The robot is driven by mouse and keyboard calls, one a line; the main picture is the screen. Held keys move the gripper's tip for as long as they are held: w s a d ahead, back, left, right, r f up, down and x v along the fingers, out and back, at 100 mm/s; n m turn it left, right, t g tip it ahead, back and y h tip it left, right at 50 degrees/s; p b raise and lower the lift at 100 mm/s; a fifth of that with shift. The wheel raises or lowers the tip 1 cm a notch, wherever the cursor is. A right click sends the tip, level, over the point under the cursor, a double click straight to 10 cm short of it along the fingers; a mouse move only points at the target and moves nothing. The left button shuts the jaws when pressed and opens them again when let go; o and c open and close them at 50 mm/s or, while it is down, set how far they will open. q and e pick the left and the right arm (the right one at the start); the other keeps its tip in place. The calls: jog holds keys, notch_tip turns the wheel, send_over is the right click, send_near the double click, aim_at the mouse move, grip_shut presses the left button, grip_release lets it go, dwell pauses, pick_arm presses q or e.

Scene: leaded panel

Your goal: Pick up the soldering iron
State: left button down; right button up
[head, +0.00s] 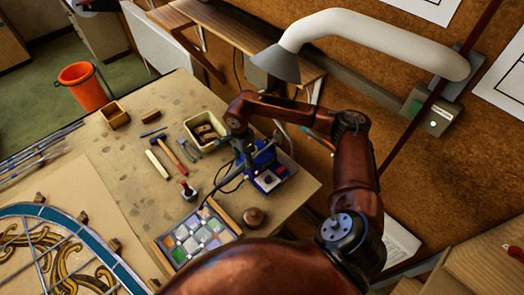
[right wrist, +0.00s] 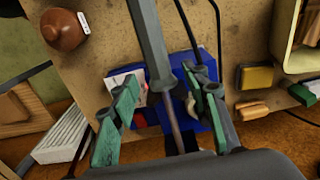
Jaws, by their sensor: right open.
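The soldering iron (right wrist: 150,45) has a dark grey handle and a thin metal shaft in the right wrist view. It runs from the top edge down between the green fingers of my right gripper (right wrist: 166,92). The fingers are open, one on each side of it, with gaps showing. The blue soldering station (right wrist: 202,62) lies behind it; it also shows in the head view (head: 268,180), at the bench's right side. In the head view my right gripper (head: 243,160) is over the station and hides much of the iron. My left gripper is not in view.
A cream tray (head: 222,138) stands beside my right gripper. A hammer (head: 175,152), a small bottle (head: 188,190), a box of glass pieces (head: 172,250) and a brown round object (head: 254,217) are nearby. A white duct with a grey hood (head: 278,64) hangs above the bench.

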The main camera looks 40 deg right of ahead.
jog(key=shift+d+f, duration=0.1)
jog(key=shift+f, duration=1.15)
grip_shut()
